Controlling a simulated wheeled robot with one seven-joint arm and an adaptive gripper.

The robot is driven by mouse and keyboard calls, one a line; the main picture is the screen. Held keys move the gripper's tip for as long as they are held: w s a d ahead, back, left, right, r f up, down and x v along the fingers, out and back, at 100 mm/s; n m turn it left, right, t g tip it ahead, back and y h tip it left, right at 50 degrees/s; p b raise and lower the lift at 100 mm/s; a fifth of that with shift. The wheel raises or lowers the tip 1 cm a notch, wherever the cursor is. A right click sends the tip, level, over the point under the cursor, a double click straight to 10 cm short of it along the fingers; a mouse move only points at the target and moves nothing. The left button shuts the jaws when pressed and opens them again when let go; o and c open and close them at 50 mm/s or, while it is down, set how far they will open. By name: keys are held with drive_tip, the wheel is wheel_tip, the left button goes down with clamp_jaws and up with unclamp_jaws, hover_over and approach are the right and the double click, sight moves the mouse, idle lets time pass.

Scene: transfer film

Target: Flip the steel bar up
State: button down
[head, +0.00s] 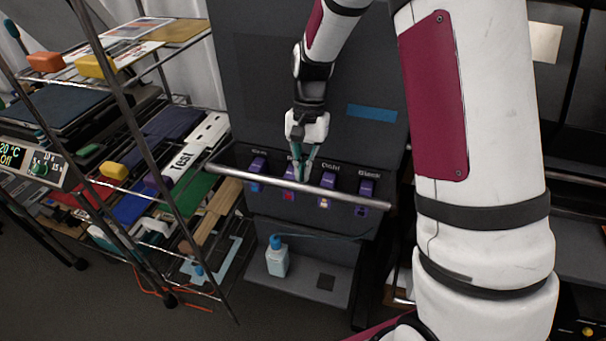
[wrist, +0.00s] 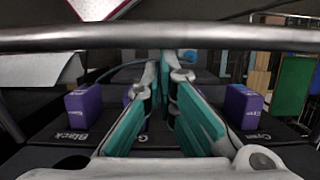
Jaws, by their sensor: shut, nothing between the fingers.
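The steel bar (head: 345,197) is a thin grey rod running across the front of a dark machine, in front of a row of purple tabs. In the wrist view the bar (wrist: 60,39) crosses the top of the picture from side to side. My gripper (head: 300,178) points down at the machine's row of tabs, its teal fingertips close to the bar on the machine side. In the wrist view the fingers (wrist: 166,72) are shut and empty, just below the bar. I cannot tell whether they touch it.
Purple tabs (head: 366,188) with labels sit behind the bar; one (wrist: 84,104) is marked Black. A bottle (head: 277,259) stands on the machine's lower ledge. A wire rack (head: 150,165) full of items stands close at the left.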

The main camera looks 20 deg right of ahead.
wheel_tip(320, 180, up, 9)
drive_tip(key=shift+s+a+f, duration=0.15)
drive_tip(key=shift+a, duration=0.05)
idle(0.4)
